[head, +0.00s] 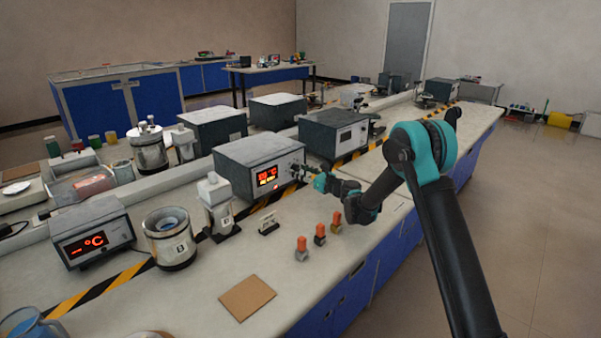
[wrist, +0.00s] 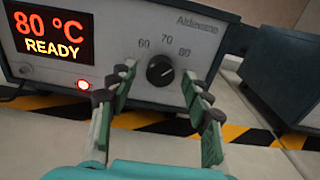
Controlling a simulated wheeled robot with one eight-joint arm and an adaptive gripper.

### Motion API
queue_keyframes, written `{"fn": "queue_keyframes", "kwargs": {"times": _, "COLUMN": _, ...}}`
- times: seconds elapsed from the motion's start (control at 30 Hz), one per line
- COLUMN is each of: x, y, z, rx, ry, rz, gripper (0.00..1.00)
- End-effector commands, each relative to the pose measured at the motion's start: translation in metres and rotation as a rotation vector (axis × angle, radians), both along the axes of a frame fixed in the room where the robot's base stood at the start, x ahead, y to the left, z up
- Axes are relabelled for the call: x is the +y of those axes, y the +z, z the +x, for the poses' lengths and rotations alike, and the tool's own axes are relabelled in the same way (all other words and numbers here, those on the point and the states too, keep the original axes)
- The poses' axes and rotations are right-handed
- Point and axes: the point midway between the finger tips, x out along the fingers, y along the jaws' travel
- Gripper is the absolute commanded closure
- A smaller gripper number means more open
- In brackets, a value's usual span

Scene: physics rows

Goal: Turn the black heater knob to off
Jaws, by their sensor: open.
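The black heater knob (wrist: 160,70) is on the front panel of a grey heater box (head: 262,160). In the wrist view the panel has marks 60, 70 and 80 around the knob, and the knob's light pointer line is too small to read surely. The display (wrist: 50,33) reads "80 °C READY", with a red lamp lit below it. My gripper (wrist: 158,90) is open, its two green fingers on either side of the knob and slightly below it. I cannot tell whether the fingertips touch it. In the head view my gripper hides most of the knob area.
Another grey box (head: 335,133) stands behind and right of the heater. Black and yellow tape runs along the bench in front of the heater.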

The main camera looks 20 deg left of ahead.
Motion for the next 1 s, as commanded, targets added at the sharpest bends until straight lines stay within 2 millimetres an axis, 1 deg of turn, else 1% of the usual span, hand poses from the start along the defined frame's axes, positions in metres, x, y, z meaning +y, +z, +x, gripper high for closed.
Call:
{"fn": "queue_keyframes", "kwargs": {"times": 0.3, "x": 0.0024, "y": 0.0001, "z": 0.0012, "rx": 0.0, "ry": -0.001, "rz": 0.0, "gripper": 0.51}}
{"fn": "queue_keyframes", "kwargs": {"times": 0.37, "x": 0.0024, "y": 0.0001, "z": 0.0012, "rx": 0.0, "ry": 0.0, "rz": 0.0, "gripper": 0.57}}
{"fn": "queue_keyframes", "kwargs": {"times": 0.7, "x": 0.0021, "y": 0.0001, "z": 0.0011, "rx": 0.0, "ry": 0.0, "rz": 0.0, "gripper": 0.99}}
{"fn": "queue_keyframes", "kwargs": {"times": 1.0, "x": 0.0021, "y": 0.0001, "z": 0.0011, "rx": -0.03, "ry": 0.0, "rz": -0.012, "gripper": 1.0}}
